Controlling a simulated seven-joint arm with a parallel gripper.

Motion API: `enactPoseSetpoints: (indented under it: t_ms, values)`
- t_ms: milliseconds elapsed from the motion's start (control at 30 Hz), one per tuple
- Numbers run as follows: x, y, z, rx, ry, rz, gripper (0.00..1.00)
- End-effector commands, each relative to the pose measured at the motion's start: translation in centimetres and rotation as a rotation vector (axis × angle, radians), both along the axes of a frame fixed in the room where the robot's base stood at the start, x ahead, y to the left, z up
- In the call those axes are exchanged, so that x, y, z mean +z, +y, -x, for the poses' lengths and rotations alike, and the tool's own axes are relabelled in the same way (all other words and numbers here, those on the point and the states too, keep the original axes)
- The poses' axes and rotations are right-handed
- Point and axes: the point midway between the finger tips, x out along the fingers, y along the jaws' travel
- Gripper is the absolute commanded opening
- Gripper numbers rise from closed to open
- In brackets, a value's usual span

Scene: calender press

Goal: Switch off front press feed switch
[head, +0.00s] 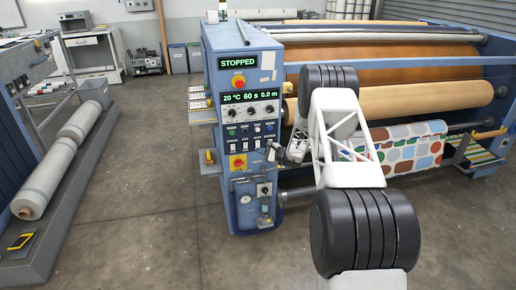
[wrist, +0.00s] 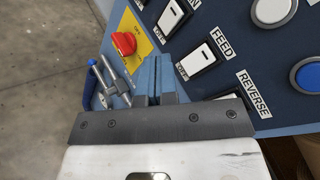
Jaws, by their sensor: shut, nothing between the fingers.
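The feed switch (wrist: 200,57) is a white rocker in a black frame beside the FEED label, with a small OFF mark at its lower end, in the wrist view. Which way it is tipped is hard to tell. In the head view it is in the row of small switches (head: 257,144) on the blue press panel. My gripper (wrist: 155,80) is shut and empty, its blue-grey fingertips left of and below the feed switch, apart from it. In the head view my gripper (head: 279,152) is at the panel's right edge, small and partly hidden by my arm.
A switch marked REVERSE (wrist: 225,99) sits just beyond the feed switch, partly hidden. A red rotary knob on a yellow plate (wrist: 123,43) is left of my fingers. Blue (wrist: 309,76) and white buttons are at right.

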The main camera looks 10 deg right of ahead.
Motion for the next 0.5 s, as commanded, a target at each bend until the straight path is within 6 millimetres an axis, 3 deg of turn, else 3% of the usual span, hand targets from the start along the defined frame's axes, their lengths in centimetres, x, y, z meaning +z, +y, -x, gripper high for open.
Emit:
enactPoseSetpoints:
  t_ms: [233,500]
  values:
    - [-0.3,0.0,-1.9,0.001,0.001,0.000,0.00]
    - [-0.4,0.0,-2.7,0.001,0.001,0.000,0.00]
